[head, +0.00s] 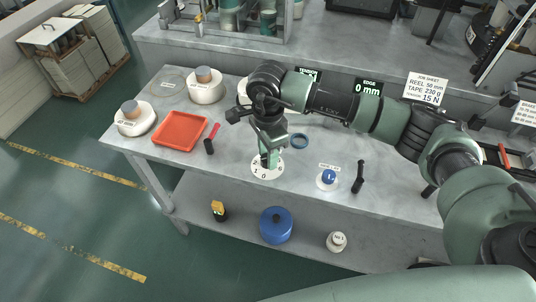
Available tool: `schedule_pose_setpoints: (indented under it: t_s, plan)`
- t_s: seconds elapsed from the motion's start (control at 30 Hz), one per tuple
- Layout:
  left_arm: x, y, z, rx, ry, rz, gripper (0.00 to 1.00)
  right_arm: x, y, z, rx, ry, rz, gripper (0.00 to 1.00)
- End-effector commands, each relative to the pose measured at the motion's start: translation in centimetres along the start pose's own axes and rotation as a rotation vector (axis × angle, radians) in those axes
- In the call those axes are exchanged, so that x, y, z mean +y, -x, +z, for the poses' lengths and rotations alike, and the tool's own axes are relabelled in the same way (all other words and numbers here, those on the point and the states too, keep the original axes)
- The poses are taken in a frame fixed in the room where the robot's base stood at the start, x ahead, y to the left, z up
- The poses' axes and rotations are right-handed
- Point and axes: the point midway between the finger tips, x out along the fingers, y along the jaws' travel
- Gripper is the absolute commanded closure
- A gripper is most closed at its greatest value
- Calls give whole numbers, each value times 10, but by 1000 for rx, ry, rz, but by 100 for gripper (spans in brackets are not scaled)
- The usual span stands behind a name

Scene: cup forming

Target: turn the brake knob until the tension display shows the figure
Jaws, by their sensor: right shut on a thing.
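My right gripper (270,157) reaches down over a white round dial (267,173) with figures, near the front edge of the bench. It is shut on the brake knob at the dial's middle; the gripper hides the knob itself. The tension display (308,72) at the back is mostly covered by my right arm, so its figure cannot be read. The job sheet (425,88) at the back right reads reel 50 mm, tape 230 g, tension 15 N. My left gripper is not in view.
A blue knob (329,175) on a white disc and a black handle (358,177) stand right of the dial. The edge display (367,89) reads 0 mm.

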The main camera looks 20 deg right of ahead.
Motion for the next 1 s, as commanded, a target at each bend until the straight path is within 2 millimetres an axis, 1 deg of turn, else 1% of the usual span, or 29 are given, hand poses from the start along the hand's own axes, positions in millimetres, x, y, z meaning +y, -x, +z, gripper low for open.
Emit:
schedule_pose_setpoints:
  t_s: [0.03, 0.17, 0.6, 0.8, 1.0]
  plan:
    - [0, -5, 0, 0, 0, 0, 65, -1, -1, 0, 0, -24, -4, 100]
    - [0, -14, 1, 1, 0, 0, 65, -1, -2, 0, -1, -114, -4, 100]
    - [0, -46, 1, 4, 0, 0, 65, -1, -1, 0, -3, -513, -5, 100]
    - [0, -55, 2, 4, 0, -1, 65, -1, 0, 0, -3, -665, -7, 100]
    - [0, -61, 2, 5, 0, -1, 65, -1, 1, 0, -4, -774, -5, 100]
